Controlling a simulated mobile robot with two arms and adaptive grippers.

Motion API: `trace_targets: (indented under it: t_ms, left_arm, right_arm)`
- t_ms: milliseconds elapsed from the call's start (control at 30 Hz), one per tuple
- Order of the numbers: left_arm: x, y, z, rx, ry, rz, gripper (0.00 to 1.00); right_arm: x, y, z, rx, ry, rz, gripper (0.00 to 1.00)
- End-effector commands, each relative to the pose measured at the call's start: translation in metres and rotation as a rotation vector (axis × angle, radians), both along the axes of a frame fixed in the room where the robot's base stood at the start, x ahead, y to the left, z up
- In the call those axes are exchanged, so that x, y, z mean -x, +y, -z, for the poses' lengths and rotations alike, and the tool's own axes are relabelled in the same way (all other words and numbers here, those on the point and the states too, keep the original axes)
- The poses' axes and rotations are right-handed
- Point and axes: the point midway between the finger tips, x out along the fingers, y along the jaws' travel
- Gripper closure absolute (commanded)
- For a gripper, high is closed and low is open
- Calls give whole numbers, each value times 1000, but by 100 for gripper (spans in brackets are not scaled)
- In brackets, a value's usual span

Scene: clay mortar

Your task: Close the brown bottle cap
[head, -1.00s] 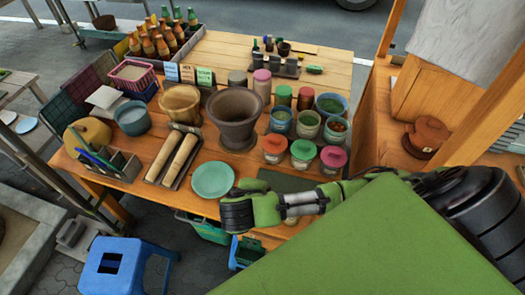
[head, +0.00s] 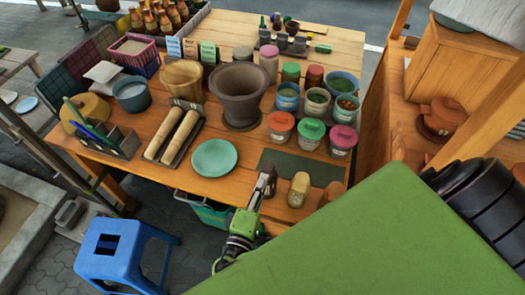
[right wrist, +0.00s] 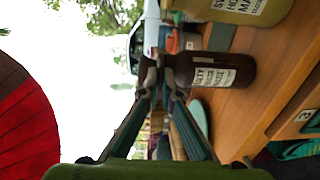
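The brown bottle (right wrist: 217,72) with a white label stands on the table and lies sideways in the right wrist view, its neck end to the left. My right gripper (right wrist: 160,66) has its fingertips close together at the bottle's top and appears shut on the cap, which the fingers mostly hide. In the head view my right gripper (head: 266,182) is at the table's front edge, left of a yellowish bottle (head: 299,190). There the brown bottle is hard to tell apart from the dark fingers. My left gripper is not in view.
A teal plate (head: 214,158) lies left of the gripper, and a dark green mat (head: 298,168) lies behind it. A large clay mortar (head: 237,93) and lidded jars (head: 311,131) stand further back. A blue stool (head: 122,252) is on the ground.

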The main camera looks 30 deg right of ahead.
Motion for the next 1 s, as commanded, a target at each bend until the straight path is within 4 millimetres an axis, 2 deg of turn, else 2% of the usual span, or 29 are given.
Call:
trace_targets:
  t_ms: [33,200,667,767,1000]
  left_arm:
    - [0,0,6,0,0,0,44]
    - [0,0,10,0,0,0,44]
    - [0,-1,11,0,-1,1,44]
    - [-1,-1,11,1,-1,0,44]
    - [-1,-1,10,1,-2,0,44]
  right_arm:
    - [1,0,5,11,-7,1,100]
    - [1,0,6,40,-33,1,100]
    - [1,0,6,50,-40,1,100]
    - [1,0,6,50,-40,1,78]
    - [0,0,5,50,-41,0,78]
